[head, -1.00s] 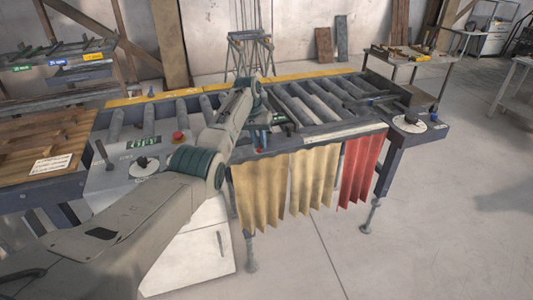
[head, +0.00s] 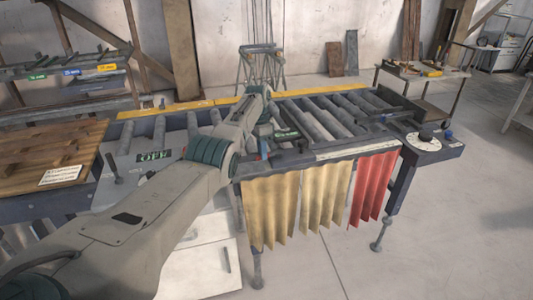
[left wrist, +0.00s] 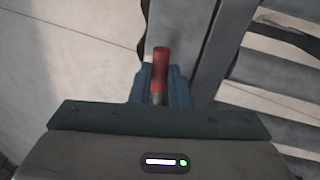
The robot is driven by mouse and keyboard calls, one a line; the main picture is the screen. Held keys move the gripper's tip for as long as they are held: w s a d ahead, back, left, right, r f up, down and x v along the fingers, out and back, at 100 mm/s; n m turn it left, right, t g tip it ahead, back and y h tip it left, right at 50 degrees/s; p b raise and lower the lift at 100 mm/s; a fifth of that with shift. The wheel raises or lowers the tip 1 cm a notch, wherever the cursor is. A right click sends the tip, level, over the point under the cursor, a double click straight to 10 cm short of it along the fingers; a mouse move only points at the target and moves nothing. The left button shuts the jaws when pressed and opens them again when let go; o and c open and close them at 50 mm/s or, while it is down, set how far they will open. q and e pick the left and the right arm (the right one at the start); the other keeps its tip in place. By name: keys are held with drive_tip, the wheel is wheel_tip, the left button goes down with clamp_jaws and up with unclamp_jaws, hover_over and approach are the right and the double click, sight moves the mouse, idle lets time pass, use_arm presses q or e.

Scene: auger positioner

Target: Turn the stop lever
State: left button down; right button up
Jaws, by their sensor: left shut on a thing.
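The stop lever, a red grip on a thin metal rod (left wrist: 161,62), stands between my left gripper's fingers in the left wrist view. My left gripper (left wrist: 160,88) is shut on it, with the red end sticking out past the fingers. In the head view my left arm reaches across to the near edge of the roller conveyor (head: 330,152), and the left gripper (head: 263,148) is small and partly hidden by the arm there. The lever's angle and mount are hard to make out. My right gripper is not in view.
Yellow curtains (head: 272,210) and a red curtain (head: 372,186) hang under the conveyor's front edge. A control panel and wooden slats (head: 50,150) lie left.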

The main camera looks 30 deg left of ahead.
use_arm(q)
drive_tip(key=shift+w+a+m, duration=0.15)
drive_tip(key=shift+m, duration=0.35)
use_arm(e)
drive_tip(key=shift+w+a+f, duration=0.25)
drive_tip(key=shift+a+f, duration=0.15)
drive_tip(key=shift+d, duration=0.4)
use_arm(q)
drive_tip(key=c, duration=1.4)
unclamp_jaws()
drive_tip(key=shift+a, duration=0.1)
drive_tip(key=shift+o, duration=0.2)
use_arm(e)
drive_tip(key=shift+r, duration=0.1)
